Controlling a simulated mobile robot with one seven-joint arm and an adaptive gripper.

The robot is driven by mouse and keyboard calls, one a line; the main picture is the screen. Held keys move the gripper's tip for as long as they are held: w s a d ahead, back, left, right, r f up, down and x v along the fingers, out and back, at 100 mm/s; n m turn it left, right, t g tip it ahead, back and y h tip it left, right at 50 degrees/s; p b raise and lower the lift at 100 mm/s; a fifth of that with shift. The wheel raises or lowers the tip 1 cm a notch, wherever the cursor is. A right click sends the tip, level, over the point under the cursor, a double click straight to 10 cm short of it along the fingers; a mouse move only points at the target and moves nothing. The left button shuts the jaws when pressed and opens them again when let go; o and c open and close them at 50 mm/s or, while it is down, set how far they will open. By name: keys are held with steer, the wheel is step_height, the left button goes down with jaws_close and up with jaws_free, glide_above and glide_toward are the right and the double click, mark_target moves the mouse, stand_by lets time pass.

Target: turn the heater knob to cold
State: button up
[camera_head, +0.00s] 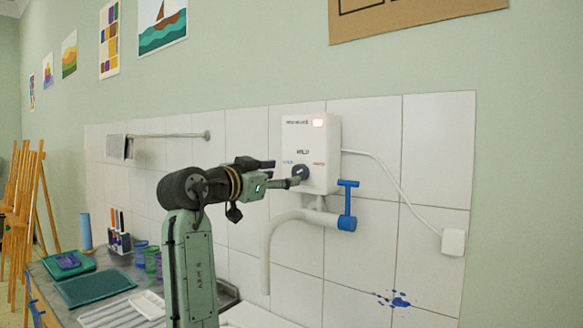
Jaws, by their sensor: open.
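The heater (324,139) is a white box on the tiled wall, with a red light near its top right and small markings on its front. Its dark round knob (300,171) sits low on the front face. My gripper (298,178) is at the knob, its fingertips overlapping it in this view. The gripper is open; I cannot tell whether the fingers touch the knob or stand around it. The knob's pointer is partly hidden, and the markings beside it are too small to read surely.
A white pipe (267,245) curves below the heater, with a blue valve handle (347,205) at its right. A cable runs to a white wall box (453,242). Cups, trays (95,287) and a brush holder (120,242) stand on the counter at left.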

mark_target(297, 173)
steer(key=p+x, duration=0.1)
steer(key=x, duration=0.3)
steer(key=shift+w+d+r, duration=0.1)
steer(key=shift+w+r, duration=0.05)
steer(key=shift+w, duration=0.1)
steer(key=shift+w+d+p, duration=0.35)
steer(key=shift+w+p, duration=0.05)
steer(key=shift+w, duration=0.15)
steer(key=shift+c, duration=0.3)
steer(key=c, duration=1.1)
